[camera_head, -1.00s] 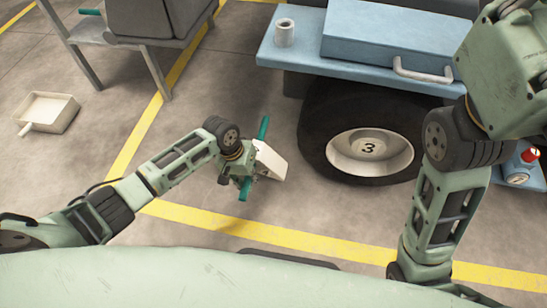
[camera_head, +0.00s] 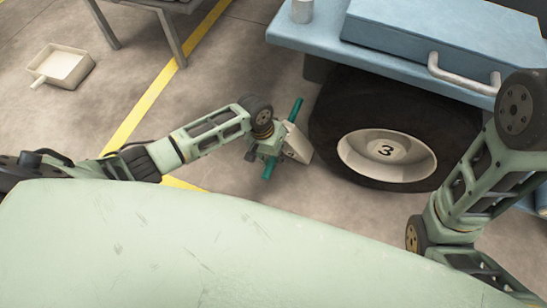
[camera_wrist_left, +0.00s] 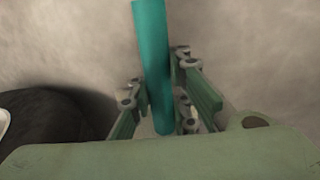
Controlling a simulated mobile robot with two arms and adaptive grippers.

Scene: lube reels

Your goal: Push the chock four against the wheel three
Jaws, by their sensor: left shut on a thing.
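The chock is a pale wedge (camera_head: 298,146) with a teal bar handle (camera_head: 294,110). It is on the floor just left of wheel three (camera_head: 352,105), a dark tyre with a pale hub marked 3. A narrow gap seems to show between chock and tyre. My left gripper (camera_head: 267,146) is shut on the teal handle and hides part of the chock. In the left wrist view the handle (camera_wrist_left: 155,65) stands between the fingers, and the dark tyre (camera_wrist_left: 50,122) is at the left. My right gripper is out of view.
A blue cart deck (camera_head: 310,38) with a blue box (camera_head: 400,40) and a grey handle overhangs the wheel. A white dustpan-like tray (camera_head: 62,66) lies far left. Bare floor and a yellow line (camera_head: 150,95) lie left of the chock.

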